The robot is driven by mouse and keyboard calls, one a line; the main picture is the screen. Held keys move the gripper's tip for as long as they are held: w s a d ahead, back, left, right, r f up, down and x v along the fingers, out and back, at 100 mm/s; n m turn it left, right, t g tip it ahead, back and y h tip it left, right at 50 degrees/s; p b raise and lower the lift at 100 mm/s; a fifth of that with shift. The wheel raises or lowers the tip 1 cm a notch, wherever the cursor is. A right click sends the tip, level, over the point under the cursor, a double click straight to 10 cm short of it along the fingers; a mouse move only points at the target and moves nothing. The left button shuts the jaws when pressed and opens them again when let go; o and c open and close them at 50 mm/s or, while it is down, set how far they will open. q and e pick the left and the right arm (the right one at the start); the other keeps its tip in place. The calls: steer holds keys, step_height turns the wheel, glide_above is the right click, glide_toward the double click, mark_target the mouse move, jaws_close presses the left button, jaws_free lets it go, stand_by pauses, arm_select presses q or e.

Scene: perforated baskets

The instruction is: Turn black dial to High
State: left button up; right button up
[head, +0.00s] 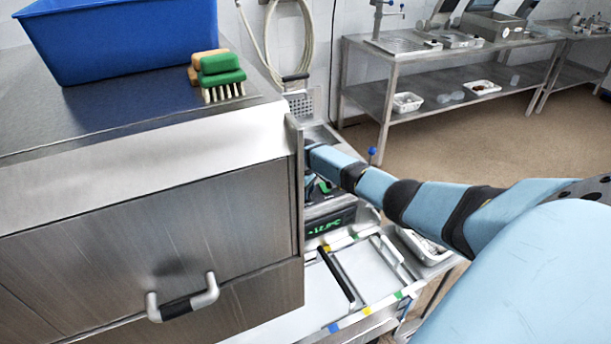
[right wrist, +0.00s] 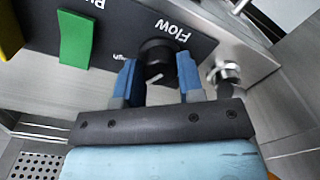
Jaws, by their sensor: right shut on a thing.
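The black dial (right wrist: 158,58) shows in the right wrist view on a dark panel, below the upside-down label "Flow". A pale pointer line is on its face, and a partly covered word ending in "gh" is at its left. My right gripper (right wrist: 157,80) has its blue fingers on either side of the dial, shut on it. In the head view my right arm reaches in from the right to the panel area, where its gripper (head: 312,184) is partly hidden behind the steel cabinet's edge. The dial cannot be made out there. My left gripper is out of view.
The steel cabinet (head: 150,225) with a handle (head: 183,300) stands close at left. A blue bin (head: 120,40) and brushes (head: 220,75) sit on it. A green digital display (head: 325,226) is below my gripper. A green lever (right wrist: 75,40) and a metal fitting (right wrist: 226,73) flank the dial.

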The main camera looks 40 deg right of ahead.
steer(key=m+p, duration=0.2)
steer(key=m, duration=0.1)
steer(key=shift+r+m, duration=0.1)
steer(key=shift+m, duration=0.2)
steer(key=shift+m+p, duration=0.6)
steer(key=shift+m, duration=0.8)
steer(key=o, duration=0.9)
steer(key=shift+r, duration=0.4)
step_height(320, 180, up, 13)
steer(key=shift+s+d+f+p, duration=0.1)
steer(key=shift+d+p, duration=0.05)
steer(key=shift+p, duration=0.35)
